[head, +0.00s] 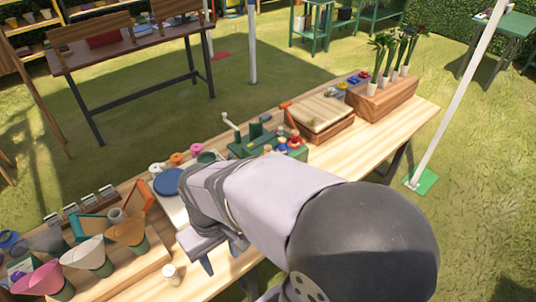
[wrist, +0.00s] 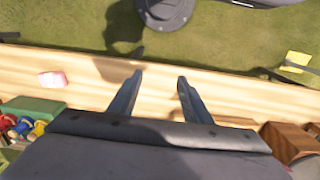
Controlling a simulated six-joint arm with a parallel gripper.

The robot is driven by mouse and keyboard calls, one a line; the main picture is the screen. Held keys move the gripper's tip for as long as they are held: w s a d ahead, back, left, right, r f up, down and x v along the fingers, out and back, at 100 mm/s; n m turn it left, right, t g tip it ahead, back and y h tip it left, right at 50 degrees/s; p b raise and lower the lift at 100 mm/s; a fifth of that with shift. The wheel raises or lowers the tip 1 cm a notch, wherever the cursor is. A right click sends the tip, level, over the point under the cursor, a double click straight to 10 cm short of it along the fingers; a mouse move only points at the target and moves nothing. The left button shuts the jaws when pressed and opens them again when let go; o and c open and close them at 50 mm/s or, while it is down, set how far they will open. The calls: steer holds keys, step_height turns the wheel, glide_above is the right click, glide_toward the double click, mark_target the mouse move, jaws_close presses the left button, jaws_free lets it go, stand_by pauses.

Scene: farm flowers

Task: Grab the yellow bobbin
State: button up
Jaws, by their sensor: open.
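A yellow bobbin (wrist: 38,128) shows at the left edge of the wrist view, beside blue and red ones at a green box (wrist: 32,106). In the head view, a green holder (head: 297,153) with several small coloured bobbins stands mid-bench behind my arm; I cannot clearly pick out the yellow one there. My gripper (wrist: 160,78) is open over the bench's pale wood, with nothing between its fingers. The bobbins lie to the left of it in the wrist view. In the head view, my gripper (head: 224,260) hangs over the bench's front edge, partly hidden by my arm.
The wooden bench (head: 395,125) carries a lidded wooden box (head: 324,112), a flower planter (head: 385,98) and several paper-wrapped cones at the left, one of them pink (head: 40,280). A small pink item (wrist: 52,78) lies on bare wood. Grass surrounds the bench.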

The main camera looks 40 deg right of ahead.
steer(key=w+d+f+m+t+h+b, duration=0.1)
steer(key=w+d+f+t+b, duration=0.15)
steer(key=w+b, duration=0.35)
steer(key=w+d+f+m+t+b, duration=0.1)
steer(key=w+d+t+b, duration=0.25)
steer(key=w, duration=0.55)
steer(key=w+d+f+m+t+h+b, duration=0.1)
steer(key=w+d+t+b, duration=0.25)
steer(key=w, duration=0.35)
step_height(320, 180, up, 5)
steer(key=m+t+h+b, duration=0.3)
steer(key=m+h+b, duration=0.3)
steer(key=h+b, duration=0.55)
glide_above(268, 150)
steer(key=v, duration=0.6)
step_height(268, 150, down, 12)
steer(key=shift+y, duration=0.35)
steer(key=shift+p+x, duration=1.25)
steer(key=shift+x, duration=2.5)
steer(key=shift+r, duration=0.2)
steer(key=c, duration=1.1)
